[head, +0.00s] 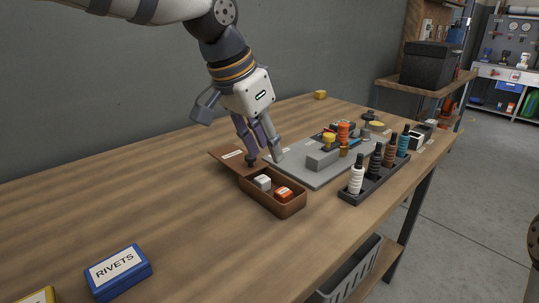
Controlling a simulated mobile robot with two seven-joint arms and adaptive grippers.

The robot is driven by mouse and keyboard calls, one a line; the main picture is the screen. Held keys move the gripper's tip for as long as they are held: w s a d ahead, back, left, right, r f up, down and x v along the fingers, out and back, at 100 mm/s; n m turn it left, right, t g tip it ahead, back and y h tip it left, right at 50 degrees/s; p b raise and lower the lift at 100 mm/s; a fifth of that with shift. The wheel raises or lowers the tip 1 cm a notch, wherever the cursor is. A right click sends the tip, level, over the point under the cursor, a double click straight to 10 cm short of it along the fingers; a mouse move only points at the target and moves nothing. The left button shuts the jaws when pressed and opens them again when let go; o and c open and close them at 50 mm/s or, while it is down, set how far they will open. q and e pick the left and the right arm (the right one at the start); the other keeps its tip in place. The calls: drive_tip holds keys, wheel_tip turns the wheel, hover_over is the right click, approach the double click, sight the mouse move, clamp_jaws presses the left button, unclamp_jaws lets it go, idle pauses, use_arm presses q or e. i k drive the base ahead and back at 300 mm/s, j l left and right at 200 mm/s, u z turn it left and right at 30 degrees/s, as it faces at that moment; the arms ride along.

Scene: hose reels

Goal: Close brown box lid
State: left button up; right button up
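The brown box (287,209) stands on the wooden table with its lid (230,160) swung open to the back left. The lid leans away from the box and has a pale label on it. Inside the box lie a white item (263,182) and an orange-red item (283,192). My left gripper (264,161) points down just behind the box, beside the lid's right part. Its fingers are spread apart, with nothing visible between them. Whether a fingertip touches the lid or box I cannot tell. My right gripper is not in view.
A grey board (300,174) with small parts lies right of the box. A dark rack (357,198) of several spools stands along the right edge. A blue RIVETS box (118,272) lies at the front left. The table's left side is clear.

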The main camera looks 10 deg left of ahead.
sight(238, 160)
drive_tip(key=k+l, duration=0.2)
drive_tip(key=k, duration=0.3)
drive_tip(key=k+l, duration=0.2)
drive_tip(key=k, duration=0.25)
